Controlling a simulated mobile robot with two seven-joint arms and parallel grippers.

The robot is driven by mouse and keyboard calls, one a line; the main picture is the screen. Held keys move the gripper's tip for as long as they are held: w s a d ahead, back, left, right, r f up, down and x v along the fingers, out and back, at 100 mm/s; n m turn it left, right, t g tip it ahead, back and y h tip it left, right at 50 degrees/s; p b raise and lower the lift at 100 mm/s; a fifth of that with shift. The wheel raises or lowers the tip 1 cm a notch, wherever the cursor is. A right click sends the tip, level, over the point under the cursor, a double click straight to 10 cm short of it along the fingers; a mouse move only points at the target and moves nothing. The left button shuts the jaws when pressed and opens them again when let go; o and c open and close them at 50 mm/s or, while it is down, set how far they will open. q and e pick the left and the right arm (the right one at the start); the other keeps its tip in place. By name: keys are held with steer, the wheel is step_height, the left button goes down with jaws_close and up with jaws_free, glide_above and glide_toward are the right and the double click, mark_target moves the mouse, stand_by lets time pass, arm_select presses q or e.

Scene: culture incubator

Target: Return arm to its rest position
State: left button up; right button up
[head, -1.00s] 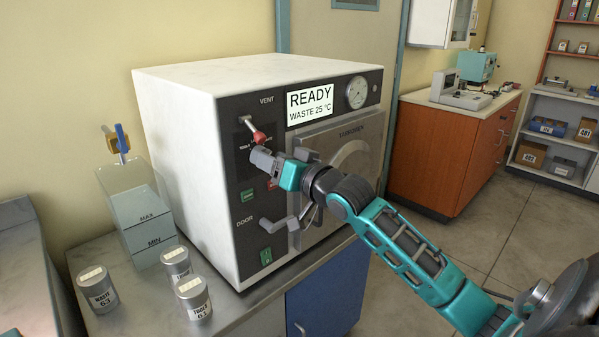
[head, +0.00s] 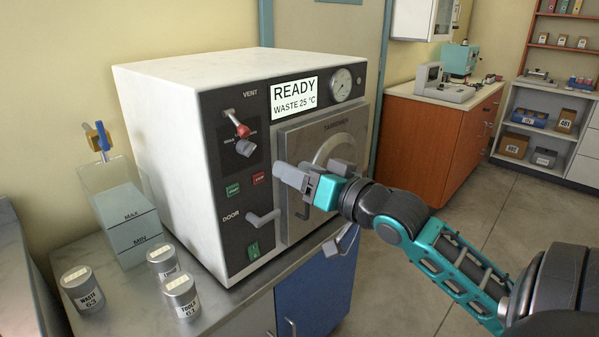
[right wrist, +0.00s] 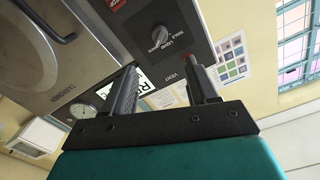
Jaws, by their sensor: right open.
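My right arm reaches in from the right in the head view. Its gripper (head: 297,177) is open and empty in front of the incubator's door (head: 318,140), below the display. In the right wrist view the two fingers of the gripper (right wrist: 162,92) stand apart with nothing between them. The front panel (right wrist: 160,30) of the incubator shows beyond them, with its grey dial (right wrist: 159,37). In the head view the red-tipped vent lever (head: 241,129) and the dial (head: 246,148) are left of the gripper and clear of it. My left gripper does not show.
The incubator (head: 165,140) stands on a grey bench. A clear water tank (head: 126,215) and several metal canisters (head: 180,297) stand at left. An orange cabinet (head: 432,145) is at back right. Floor is open at right.

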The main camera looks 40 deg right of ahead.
stand_by(0.4)
steer(key=s+a+f+n+g, duration=0.1)
steer(key=s+a+f+g, duration=0.15)
steer(key=f, duration=0.85)
steer(key=s+a+f+n+g, duration=0.15)
steer(key=a+f, duration=0.25)
steer(key=f, duration=0.8)
steer(key=s+a+f+n+g+y, duration=0.1)
steer(key=s+a+f+n+g, duration=0.2)
steer(key=s+a+f, duration=0.5)
steer(key=a+f, duration=0.4)
steer(key=shift+s, duration=0.4)
